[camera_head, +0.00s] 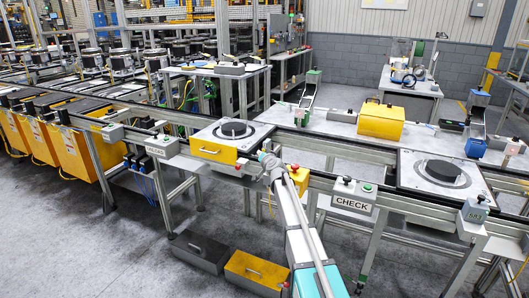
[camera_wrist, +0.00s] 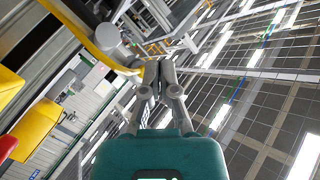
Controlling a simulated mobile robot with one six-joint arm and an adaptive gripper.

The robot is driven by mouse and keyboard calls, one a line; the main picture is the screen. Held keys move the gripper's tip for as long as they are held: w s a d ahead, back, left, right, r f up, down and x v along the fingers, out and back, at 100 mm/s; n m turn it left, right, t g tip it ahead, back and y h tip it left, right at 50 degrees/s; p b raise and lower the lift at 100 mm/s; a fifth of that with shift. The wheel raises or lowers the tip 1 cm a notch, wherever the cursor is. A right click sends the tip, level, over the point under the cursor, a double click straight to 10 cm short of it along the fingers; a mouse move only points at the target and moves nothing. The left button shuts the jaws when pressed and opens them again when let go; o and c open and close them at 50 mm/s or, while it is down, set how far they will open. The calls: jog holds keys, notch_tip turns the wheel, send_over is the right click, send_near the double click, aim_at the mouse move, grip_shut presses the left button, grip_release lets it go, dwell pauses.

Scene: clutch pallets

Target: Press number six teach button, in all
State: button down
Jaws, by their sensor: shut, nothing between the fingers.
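No button with a readable number six shows. Several button boxes line the conveyor's front. A yellow box with a red button (camera_head: 294,168) stands just right of my gripper. Grey button boxes (camera_head: 161,147) sit left, and another grey box (camera_head: 475,211) sits right. My gripper (camera_head: 268,157) is at the conveyor's front edge, right of a yellow block; whether it touches anything is unclear. In the wrist view my gripper (camera_wrist: 159,64) has its fingers together and empty.
A pallet (camera_head: 207,137) with a dark disc and yellow front block lies left of my gripper. Another pallet (camera_head: 412,178) with a black disc lies right. A grey bin (camera_head: 201,250) and a yellow bin (camera_head: 256,270) are low near my arm. Open floor lies front left.

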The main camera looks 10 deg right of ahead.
jog(key=shift+w, duration=0.1)
dwell(0.3)
jog(key=shift+w+d, duration=0.25)
jog(key=shift+w, duration=0.05)
jog(key=shift+w+d, duration=0.3)
jog(key=shift+w, duration=0.1)
dwell(1.2)
jog(key=shift+s, duration=0.1)
dwell(0.4)
jog(key=shift+s+a, duration=0.55)
jog(key=shift+s, duration=0.1)
jog(key=shift+s+a, duration=0.75)
jog(key=shift+s, duration=0.25)
jog(key=shift+s+a, duration=0.7)
jog(key=shift+s, duration=0.3)
